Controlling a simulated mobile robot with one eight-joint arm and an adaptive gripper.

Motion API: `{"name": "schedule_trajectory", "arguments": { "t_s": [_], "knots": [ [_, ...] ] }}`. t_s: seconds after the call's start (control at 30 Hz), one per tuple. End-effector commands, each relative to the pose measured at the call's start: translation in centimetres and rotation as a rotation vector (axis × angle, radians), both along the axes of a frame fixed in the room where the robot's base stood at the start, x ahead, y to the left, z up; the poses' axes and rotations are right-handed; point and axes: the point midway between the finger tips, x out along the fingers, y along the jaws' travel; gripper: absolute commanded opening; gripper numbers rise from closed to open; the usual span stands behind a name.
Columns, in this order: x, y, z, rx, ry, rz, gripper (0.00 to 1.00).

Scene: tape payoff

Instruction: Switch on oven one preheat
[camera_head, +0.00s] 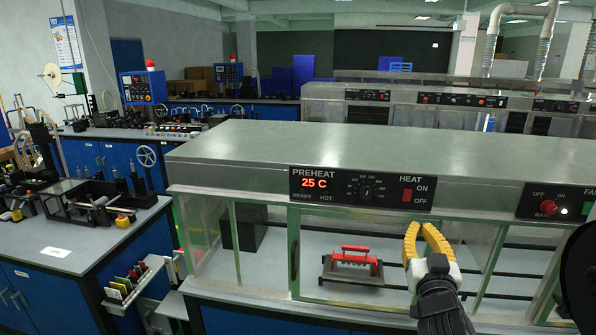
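The preheat panel (361,188) is a black strip on the front edge of the nearest metal oven (390,145). Its red display (314,183) reads 25 C, with the words READY and HOT below it. A round dial (367,190) sits in the middle. The red HEAT switch (407,195) is at the right, marked ON above and OFF below; I cannot tell its position. My gripper (420,226) has yellow fingers and appears below and slightly right of the switch, apart from it in the picture. Its tips are close together, nothing shows between them, and whether they touch is unclear.
Another black panel (553,202) with a red MAN knob and a green button is at the right. Behind the oven's clear front lies a fixture with a red handle (355,255). A blue-fronted bench (62,245) stands left. More ovens stand behind.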

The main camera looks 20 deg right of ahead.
Motion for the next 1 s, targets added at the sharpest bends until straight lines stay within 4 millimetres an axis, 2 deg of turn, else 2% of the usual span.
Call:
{"name": "schedule_trajectory", "arguments": {
  "t_s": [0.37,0.53,0.67,1.0],
  "knots": [
    [-0.2,-0.2,0.4,-0.01,-0.015,0.002,0.0],
    [0.4,-0.6,0.5,-0.01,-0.015,0.002,0.0],
    [2.0,-1.5,0.7,-0.01,-0.014,0.003,0.0],
    [8.2,-5.3,1.6,-0.01,-0.014,0.003,0.0]
  ]
}}
